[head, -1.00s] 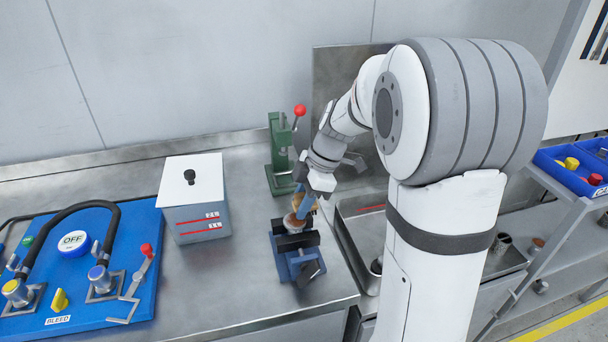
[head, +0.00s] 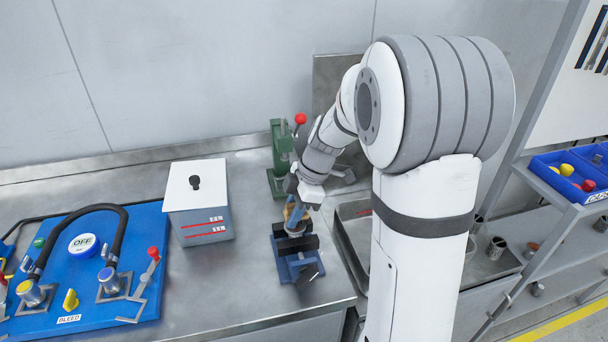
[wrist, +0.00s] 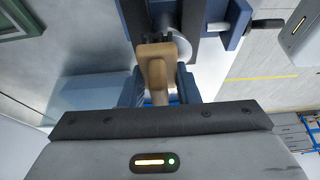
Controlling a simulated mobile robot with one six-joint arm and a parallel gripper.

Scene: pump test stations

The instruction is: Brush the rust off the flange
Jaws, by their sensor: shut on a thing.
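My gripper (head: 296,202) is shut on a brush with a tan wooden handle (wrist: 156,68), just above the vise. In the wrist view my gripper (wrist: 158,90) has a finger on each side of the handle. The flange (wrist: 182,46) shows as a light grey round piece beside and partly behind the brush; I see no clear rust on its visible part. The flange (head: 296,230) sits at the jaws of a blue bench vise (head: 290,268). The brush hides part of the flange, and I cannot tell whether the bristles touch it.
A green press with a red knob (head: 278,150) stands close behind. A white-lidded box (head: 198,205) and a blue pump panel (head: 100,260) are to the left. A sink (head: 350,235) lies right of the vise. Steel bench is clear between box and vise.

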